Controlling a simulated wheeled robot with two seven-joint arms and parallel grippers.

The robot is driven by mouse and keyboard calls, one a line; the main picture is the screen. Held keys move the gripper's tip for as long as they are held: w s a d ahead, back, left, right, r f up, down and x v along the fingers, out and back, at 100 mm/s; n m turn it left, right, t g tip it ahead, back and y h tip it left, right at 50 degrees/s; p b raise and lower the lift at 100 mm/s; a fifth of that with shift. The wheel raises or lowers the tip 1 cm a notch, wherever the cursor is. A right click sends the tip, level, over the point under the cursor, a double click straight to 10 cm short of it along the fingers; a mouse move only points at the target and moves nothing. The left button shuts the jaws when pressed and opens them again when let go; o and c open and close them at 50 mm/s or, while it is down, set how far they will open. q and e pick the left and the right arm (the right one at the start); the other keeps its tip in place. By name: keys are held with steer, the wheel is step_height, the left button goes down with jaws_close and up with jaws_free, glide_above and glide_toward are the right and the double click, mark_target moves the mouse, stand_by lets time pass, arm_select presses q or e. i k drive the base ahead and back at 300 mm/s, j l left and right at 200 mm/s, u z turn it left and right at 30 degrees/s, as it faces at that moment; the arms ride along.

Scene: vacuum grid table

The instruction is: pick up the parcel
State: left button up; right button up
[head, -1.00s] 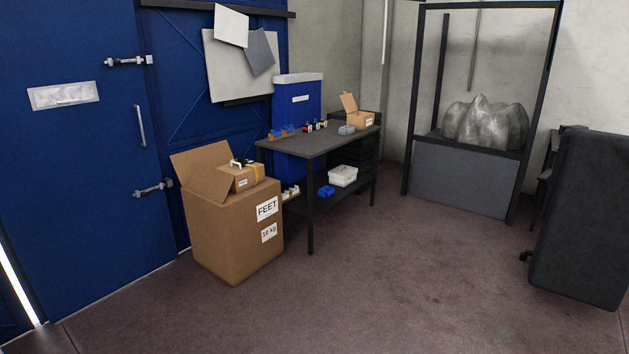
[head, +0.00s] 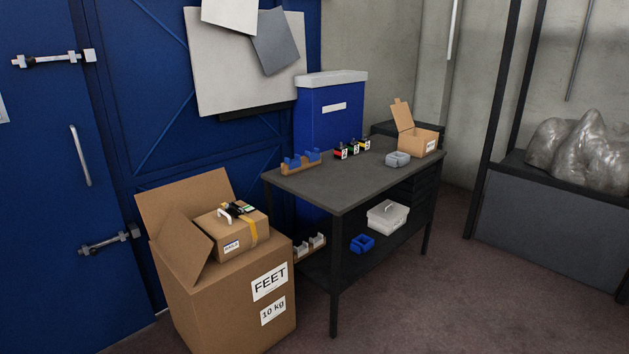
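The parcel (head: 235,235) is a small brown cardboard box with a yellow-orange strap, a white label on its front and a white handle on top. Small dark items with a bit of green lie on its top. It sits in the open top of a large cardboard box (head: 230,305) labelled "FEET" and "10 kg", whose raised flaps stand behind it and to its left. Neither of my grippers shows in the head view.
A dark table (head: 340,175) stands right of the large box, bearing a small open carton (head: 417,140), a grey tray (head: 397,159) and small coloured items. Its lower shelf holds a white box (head: 388,215) and a blue bin (head: 362,243). Blue doors (head: 70,190) stand behind. Floor at right is clear.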

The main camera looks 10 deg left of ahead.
mark_target(233, 232)
steer(key=i+l+u, duration=0.15)
steer(key=i+u, duration=0.35)
steer(key=i+l+u, duration=0.3)
steer(key=i+u, duration=0.15)
steer(key=i+l+u, duration=0.75)
steer(key=l+u, duration=0.25)
